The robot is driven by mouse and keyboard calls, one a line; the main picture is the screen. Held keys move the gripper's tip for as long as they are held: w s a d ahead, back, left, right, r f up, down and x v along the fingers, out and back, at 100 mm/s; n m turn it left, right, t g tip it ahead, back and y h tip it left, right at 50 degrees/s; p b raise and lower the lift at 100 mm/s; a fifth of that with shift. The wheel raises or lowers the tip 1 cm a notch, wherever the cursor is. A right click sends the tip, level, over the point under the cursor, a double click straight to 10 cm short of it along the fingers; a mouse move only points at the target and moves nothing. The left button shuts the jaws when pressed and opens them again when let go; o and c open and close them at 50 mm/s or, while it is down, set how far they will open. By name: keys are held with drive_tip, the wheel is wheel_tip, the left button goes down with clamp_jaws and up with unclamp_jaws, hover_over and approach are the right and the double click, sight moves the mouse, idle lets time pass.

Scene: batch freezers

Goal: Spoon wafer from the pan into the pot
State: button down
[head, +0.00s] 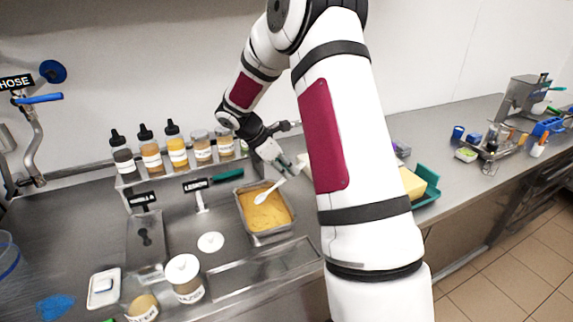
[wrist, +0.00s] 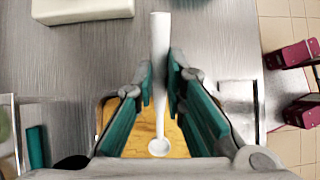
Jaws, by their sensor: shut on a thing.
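My gripper (head: 284,166) is shut on the handle of a white spoon (head: 268,192). In the wrist view the spoon (wrist: 160,60) lies between the fingertips (wrist: 161,76), its bowl towards the pan. The metal pan (head: 271,237) holds yellow-orange wafer crumbs (head: 262,214); in the head view the spoon's bowl appears over or at these crumbs, and contact is unclear. A small tan-topped pot (head: 143,306) with a label, partly cut off, is at the bottom edge. A white-topped labelled pot (head: 186,279) stands right of it. I cannot tell which one the task means.
A rack of labelled bottles and jars (head: 177,152) stands behind the pan. A round white lid (head: 211,242) lies between the pan and pots. A white dish (head: 103,288) and blue cloth (head: 55,307) lie left. A teal tray (head: 428,186) with a yellow block is right of my arm.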

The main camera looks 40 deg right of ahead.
sight(282, 179)
drive_tip(key=shift+w+a+f+b, duration=0.15)
drive_tip(key=shift+f+b, duration=0.2)
drive_tip(key=shift+f, duration=0.75)
drive_tip(key=shift+s+a+f+b, duration=0.1)
drive_tip(key=shift+f+b, duration=0.2)
drive_tip(key=shift+f, duration=0.8)
drive_tip(key=shift+w+a+r, duration=0.1)
drive_tip(key=shift+w+a, duration=0.1)
drive_tip(key=shift+a, duration=0.3)
drive_tip(key=shift+w+a, duration=0.2)
drive_tip(key=shift+a, duration=0.3)
drive_tip(key=shift+s+d+f+t+y+p, duration=0.3)
drive_tip(key=shift+d+y+p, duration=0.15)
drive_tip(key=shift+y+p, duration=0.15)
drive_tip(key=shift+w+r, duration=0.1)
drive_tip(key=shift+r, duration=0.5)
drive_tip(key=shift+d+r+p, duration=0.15)
drive_tip(key=shift+r+p, duration=0.15)
drive_tip(key=shift+r, duration=0.65)
drive_tip(key=shift+d+r+p, duration=0.1)
drive_tip(key=shift+r+p, duration=0.15)
drive_tip(key=shift+r, duration=0.65)
drive_tip(key=shift+s+d+r+y+p, duration=0.1)
drive_tip(key=shift+s+d+y+p, duration=0.3)
drive_tip(key=shift+y+p, duration=0.2)
drive_tip(key=shift+s+d+r+t+y+p, duration=0.15)
drive_tip(key=shift+d+t+y+p, duration=0.45)
drive_tip(key=shift+d+y+p, duration=0.55)
drive_tip(key=shift+a, duration=0.25)
drive_tip(key=shift+a, duration=0.1)
